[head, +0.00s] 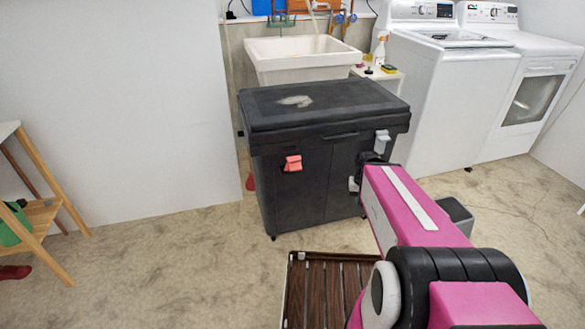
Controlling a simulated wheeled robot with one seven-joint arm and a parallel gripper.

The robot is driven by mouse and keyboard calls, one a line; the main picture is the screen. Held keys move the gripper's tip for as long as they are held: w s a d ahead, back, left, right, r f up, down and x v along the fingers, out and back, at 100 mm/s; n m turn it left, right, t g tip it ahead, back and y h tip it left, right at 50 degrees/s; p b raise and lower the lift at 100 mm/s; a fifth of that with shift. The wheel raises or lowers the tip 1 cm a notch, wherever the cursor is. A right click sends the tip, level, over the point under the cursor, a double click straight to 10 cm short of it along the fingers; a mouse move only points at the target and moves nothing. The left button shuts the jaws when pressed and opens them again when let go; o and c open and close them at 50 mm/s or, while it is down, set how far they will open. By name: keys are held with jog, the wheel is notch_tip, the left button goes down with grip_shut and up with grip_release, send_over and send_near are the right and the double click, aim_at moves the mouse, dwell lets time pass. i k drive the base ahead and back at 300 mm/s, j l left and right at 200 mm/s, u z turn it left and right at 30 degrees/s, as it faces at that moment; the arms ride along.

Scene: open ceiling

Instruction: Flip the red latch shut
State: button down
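The red latch (292,163) is on the front face of a black lidded box (310,190), left of the middle and below the lid's edge. It seems to stick out a little from the face; whether it is engaged with the lid is too small to tell. The lid (325,102) lies down flat on the box. My gripper (357,178) is at the box's right front, to the right of the red latch and apart from it. My pink arm hides most of the gripper, so its opening does not show.
A pale grey latch (382,141) is on the box's right front, close above my gripper. A brown slatted rack (325,285) lies before the box. A sink (302,58) stands behind, a washer (450,85) at right.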

aim_at(294, 163)
jog(key=k+j, duration=0.1)
jog(key=j, duration=0.5)
jog(key=k+j, duration=0.1)
jog(key=j, duration=1.1)
jog(key=k+j, duration=0.15)
jog(key=j, duration=0.4)
jog(key=k+j, duration=0.1)
jog(key=j, duration=0.5)
jog(key=k+j+z, duration=0.1)
jog(key=j, duration=0.5)
